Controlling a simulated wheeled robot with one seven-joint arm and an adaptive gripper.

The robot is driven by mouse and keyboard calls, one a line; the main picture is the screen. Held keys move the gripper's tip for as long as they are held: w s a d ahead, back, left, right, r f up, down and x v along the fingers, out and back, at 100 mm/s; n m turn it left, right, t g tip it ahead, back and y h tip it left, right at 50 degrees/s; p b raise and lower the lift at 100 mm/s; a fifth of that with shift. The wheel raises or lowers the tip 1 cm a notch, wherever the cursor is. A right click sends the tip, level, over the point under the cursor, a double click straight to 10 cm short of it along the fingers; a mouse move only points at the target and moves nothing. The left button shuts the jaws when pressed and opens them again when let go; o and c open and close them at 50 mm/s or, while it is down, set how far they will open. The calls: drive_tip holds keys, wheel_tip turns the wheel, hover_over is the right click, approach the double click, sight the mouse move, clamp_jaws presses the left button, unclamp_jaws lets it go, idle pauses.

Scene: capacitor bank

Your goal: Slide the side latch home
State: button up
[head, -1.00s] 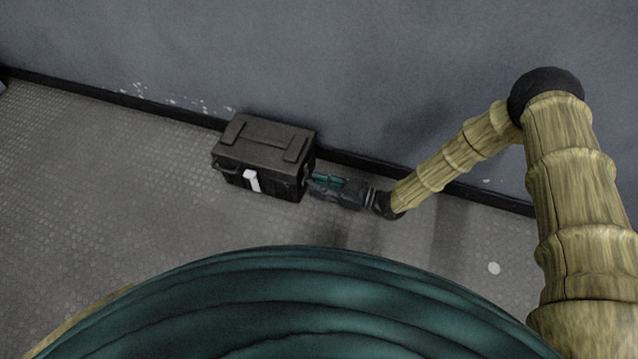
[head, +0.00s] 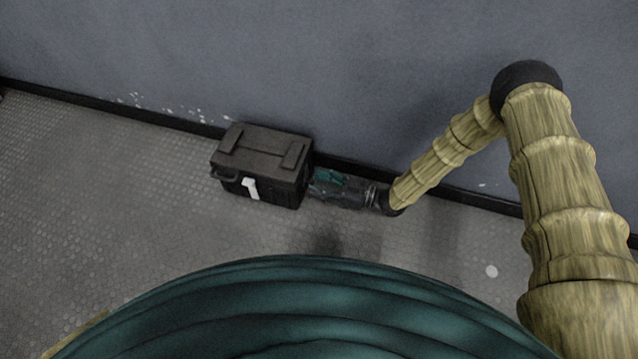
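A dark grey-black box (head: 262,150) with a flat lid stands on the floor against the wall. A pale latch-like piece (head: 250,188) shows on its front side, and a dark handle sits at the left end. My gripper (head: 318,185), dark with teal parts, reaches in from the right and its tip is at the box's right end. I cannot tell whether it touches the box. Its fingers are too small and dark to tell whether they are open or shut. Any latch on the right end is hidden behind the gripper.
A grey-blue wall (head: 330,70) with a black skirting strip runs close behind the box and gripper. The textured grey floor (head: 110,190) is clear to the left and in front of the box.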

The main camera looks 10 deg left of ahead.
drive_tip(key=d, duration=0.4)
drive_tip(key=s+d, duration=0.1)
drive_tip(key=d, duration=0.7)
drive_tip(key=shift+s, duration=0.2)
idle(0.3)
